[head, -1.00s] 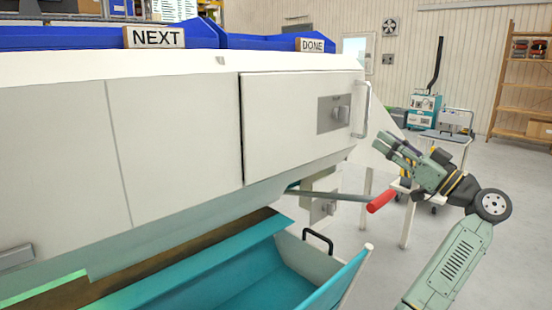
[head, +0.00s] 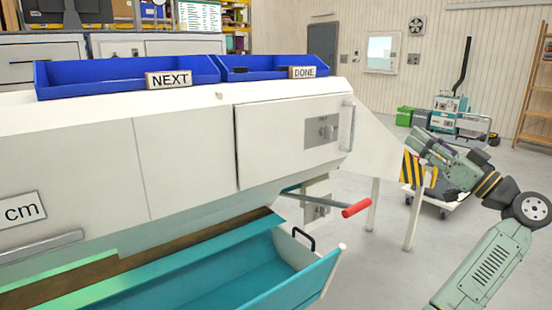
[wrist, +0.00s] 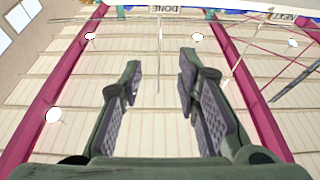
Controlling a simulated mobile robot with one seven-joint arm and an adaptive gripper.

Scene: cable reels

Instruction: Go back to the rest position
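My gripper (head: 418,143) is at the right of the head view, in the air to the right of the white machine (head: 185,150) and its red-handled lever (head: 356,207). It touches nothing that I can see. In the wrist view my gripper (wrist: 160,80) has its two padded fingers spread apart with nothing between them. Behind the fingers the wrist view shows the roof, with magenta beams and pale panels.
Two blue bins stand on the machine, marked by a NEXT sign (head: 169,79) and a DONE sign (head: 302,72). A teal trough (head: 230,275) runs along its front. Open floor lies at the right.

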